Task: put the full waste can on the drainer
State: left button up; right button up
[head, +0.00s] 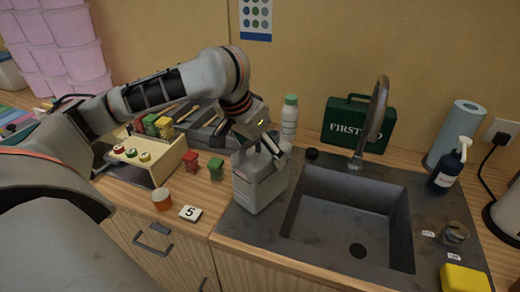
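A grey waste can (262,188) with a boxy body stands upright at the left of the sink. It is over the grey drainer (243,226), and its base looks to be on that surface or very close to it. My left gripper (262,146) reaches down from above and looks shut on the top of the can; the fingers partly hide the can's top and handle. How full the can is cannot be seen. My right gripper is not in view.
The sink basin (350,215) and tap (371,120) are just right of the can.

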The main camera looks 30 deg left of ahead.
pick_arm(q)
jog(key=shift+r, duration=0.45)
jog(key=v, duration=1.1)
jog(key=shift+s+r, duration=0.1)
jog(key=shift+r, duration=0.15)
